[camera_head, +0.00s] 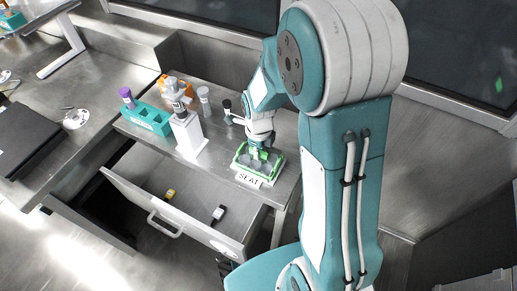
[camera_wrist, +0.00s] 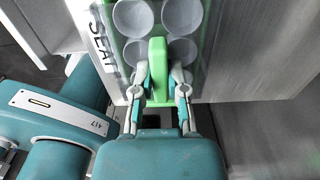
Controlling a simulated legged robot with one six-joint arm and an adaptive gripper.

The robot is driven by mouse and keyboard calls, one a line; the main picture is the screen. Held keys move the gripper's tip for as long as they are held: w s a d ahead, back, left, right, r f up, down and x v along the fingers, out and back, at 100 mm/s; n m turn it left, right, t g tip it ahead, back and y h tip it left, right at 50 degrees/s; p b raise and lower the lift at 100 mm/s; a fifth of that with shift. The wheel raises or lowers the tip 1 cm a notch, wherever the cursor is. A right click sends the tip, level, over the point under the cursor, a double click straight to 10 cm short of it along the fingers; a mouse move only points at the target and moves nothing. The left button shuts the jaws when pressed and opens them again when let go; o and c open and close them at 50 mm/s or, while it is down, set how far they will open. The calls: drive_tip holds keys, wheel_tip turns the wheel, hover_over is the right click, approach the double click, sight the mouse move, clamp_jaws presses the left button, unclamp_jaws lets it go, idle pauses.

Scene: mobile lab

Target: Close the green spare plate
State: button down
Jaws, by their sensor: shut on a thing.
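The green spare plate (camera_head: 253,174) sits at the right end of the metal bench, beside a label reading SEAT. In the wrist view it shows as a clear plate with a green edge (camera_wrist: 208,45) and several round grey wells. A green handle bar (camera_wrist: 158,62) stands up from it. My gripper (camera_wrist: 158,88) has its two fingers closed on either side of this green bar. In the head view my gripper (camera_head: 260,148) reaches down onto the plate from above. The fingers hide part of the plate, and I cannot tell whether a lid is seated.
A teal rack (camera_head: 147,118) with a purple-capped item and a white stand (camera_head: 188,137) are left on the bench. An open drawer (camera_head: 182,208) juts out in front, with a yellow item and a dark item inside. A dark laptop (camera_head: 32,137) lies on the left bench.

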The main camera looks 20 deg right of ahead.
drive_tip(key=shift+f, duration=0.55)
drive_tip(key=c, duration=0.6)
unclamp_jaws()
wheel_tip(320, 180, up, 12)
drive_tip(key=shift+f, duration=0.1)
